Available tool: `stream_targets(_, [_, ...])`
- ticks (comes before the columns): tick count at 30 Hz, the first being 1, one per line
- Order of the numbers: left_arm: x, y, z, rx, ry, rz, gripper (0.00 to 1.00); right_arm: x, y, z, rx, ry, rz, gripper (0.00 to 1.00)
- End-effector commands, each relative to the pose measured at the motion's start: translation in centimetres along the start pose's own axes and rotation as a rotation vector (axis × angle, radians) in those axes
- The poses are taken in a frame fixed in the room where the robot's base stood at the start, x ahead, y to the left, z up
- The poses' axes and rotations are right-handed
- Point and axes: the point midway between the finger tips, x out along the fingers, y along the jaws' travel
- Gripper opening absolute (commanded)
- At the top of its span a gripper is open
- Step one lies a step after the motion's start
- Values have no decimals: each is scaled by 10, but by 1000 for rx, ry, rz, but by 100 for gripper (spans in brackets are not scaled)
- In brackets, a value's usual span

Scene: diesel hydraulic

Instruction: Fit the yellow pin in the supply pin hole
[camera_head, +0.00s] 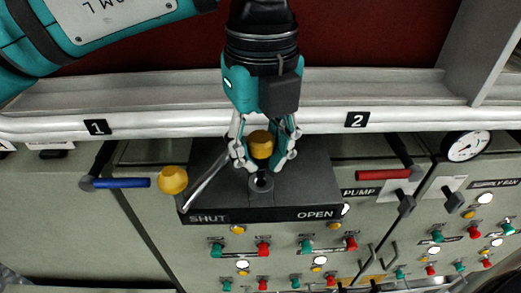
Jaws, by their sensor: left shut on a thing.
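My left gripper (262,157) points down over the dark block marked SHUT and OPEN (310,188). Its fingers are shut on the yellow pin (261,141), whose rounded yellow head shows between them. A round collar with a dark hole (261,182) lies on the block, just below the fingertips in the picture. The pin's lower end is not clearly visible, so I cannot tell whether it touches the collar. No label naming the supply pin hole is readable. My right gripper is not in view.
A yellow knob (173,180) stands at the block's left edge, beside a slanted silver rod (206,182). A blue handle (122,183) is left and a red handle (382,175) right. A pale rail (200,123) runs behind. Buttons and switches fill the front panel.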

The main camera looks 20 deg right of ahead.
Motion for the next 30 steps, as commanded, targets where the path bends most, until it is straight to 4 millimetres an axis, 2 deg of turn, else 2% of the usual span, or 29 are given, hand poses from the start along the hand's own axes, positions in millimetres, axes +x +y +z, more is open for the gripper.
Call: stream_targets(30, [0,0,-1,0,1,0,0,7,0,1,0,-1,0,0])
